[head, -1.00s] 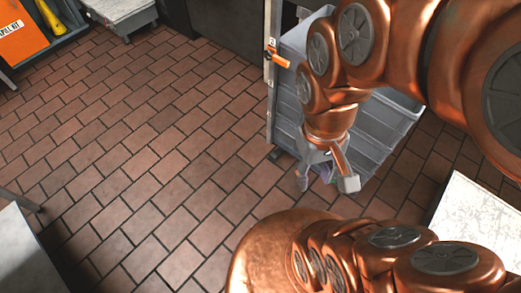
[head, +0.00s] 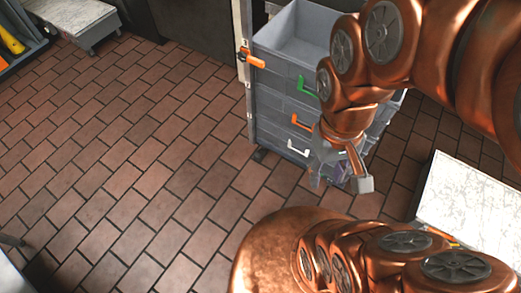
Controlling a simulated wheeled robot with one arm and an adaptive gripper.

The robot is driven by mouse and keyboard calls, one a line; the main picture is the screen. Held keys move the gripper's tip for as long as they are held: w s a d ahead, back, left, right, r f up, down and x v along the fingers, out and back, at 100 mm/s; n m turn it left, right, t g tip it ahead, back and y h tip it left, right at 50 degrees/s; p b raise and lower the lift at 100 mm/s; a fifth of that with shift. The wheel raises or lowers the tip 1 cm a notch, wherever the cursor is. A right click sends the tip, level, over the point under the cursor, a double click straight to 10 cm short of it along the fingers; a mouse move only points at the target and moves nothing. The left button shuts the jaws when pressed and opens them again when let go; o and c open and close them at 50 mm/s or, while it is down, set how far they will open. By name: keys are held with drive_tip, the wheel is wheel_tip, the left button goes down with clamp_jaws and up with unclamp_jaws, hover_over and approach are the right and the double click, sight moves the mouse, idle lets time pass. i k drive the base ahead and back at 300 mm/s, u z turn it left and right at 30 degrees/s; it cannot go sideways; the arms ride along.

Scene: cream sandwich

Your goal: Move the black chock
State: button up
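I cannot clearly make out the black chock. A small dark shape (head: 262,155) sits on the floor at the left foot of the grey drawer cart (head: 278,105); I cannot tell whether it is the chock or a caster. My gripper (head: 340,182) points down in front of the cart's lower right part. Its two fingers are spread apart, and I see nothing clearly held between them. My copper arm hides the cart's right side and part of the floor there.
The cart's drawers have a green handle (head: 302,88), an orange handle (head: 303,122) and a white handle (head: 298,148). An orange latch (head: 253,58) juts from its left post. A white-topped surface (head: 470,205) stands at right. Brick-coloured tile floor (head: 130,150) is open at left.

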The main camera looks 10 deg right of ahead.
sight(259, 154)
drive_tip(key=k, duration=0.65)
drive_tip(key=u, duration=0.15)
drive_tip(key=i, duration=0.7)
drive_tip(key=u, duration=0.75)
drive_tip(key=i, duration=0.65)
drive_tip(key=u, duration=0.5)
